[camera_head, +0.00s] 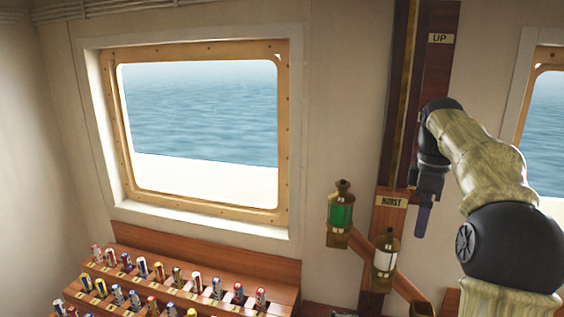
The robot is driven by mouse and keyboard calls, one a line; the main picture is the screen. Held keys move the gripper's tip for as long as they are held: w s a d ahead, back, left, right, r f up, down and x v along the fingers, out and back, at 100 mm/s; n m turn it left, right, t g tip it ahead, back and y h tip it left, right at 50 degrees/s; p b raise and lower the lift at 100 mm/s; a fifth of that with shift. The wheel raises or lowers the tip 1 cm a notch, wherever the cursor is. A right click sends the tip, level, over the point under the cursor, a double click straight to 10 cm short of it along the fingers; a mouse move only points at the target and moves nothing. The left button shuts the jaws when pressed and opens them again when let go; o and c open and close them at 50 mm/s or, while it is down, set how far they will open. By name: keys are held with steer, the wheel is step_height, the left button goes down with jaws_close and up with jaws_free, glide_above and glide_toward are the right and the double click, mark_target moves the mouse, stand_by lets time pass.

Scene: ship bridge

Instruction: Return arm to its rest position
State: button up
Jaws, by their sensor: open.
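My arm comes in from the right side of the head view and bends down at its wrist in front of the wooden hoist post (407,95). My gripper (422,222) hangs pointing down, to the right of the "HOIST" label (391,201). Its fingers are seen nearly edge-on and are open, with nothing visible held in them. A green lantern (341,212) and a pale white lantern (386,255) are mounted to the left of and below the gripper, apart from it.
A stepped wooden rack (215,264) with several small coloured cylinders stands at the lower left. A framed window (200,125) is above it, and another (545,110) is at the right edge. An "UP" label (440,38) is high on the post. Open space lies before the left window.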

steer(key=s+a+f+m+t+b, duration=0.1)
steer(key=s+a+f+m, duration=0.15)
steer(key=a+f, duration=0.4)
steer(key=s+a+f+m+b, duration=0.1)
steer(key=s+a+f+m, duration=0.15)
steer(key=f, duration=0.75)
steer(key=s+a+f+m+b, duration=0.1)
steer(key=s+a+f+m, duration=0.2)
steer(key=s+f, duration=0.3)
steer(key=s+a+f+m+t+b, duration=0.1)
steer(key=s+a+f+m, duration=0.2)
steer(key=s+f, duration=0.4)
steer(key=shift+s+a+f+m+t, duration=0.15)
steer(key=shift+s+f+m+t, duration=0.2)
steer(key=shift+s, duration=0.2)
steer(key=shift+r, duration=0.1)
steer(key=shift+c, duration=0.4)
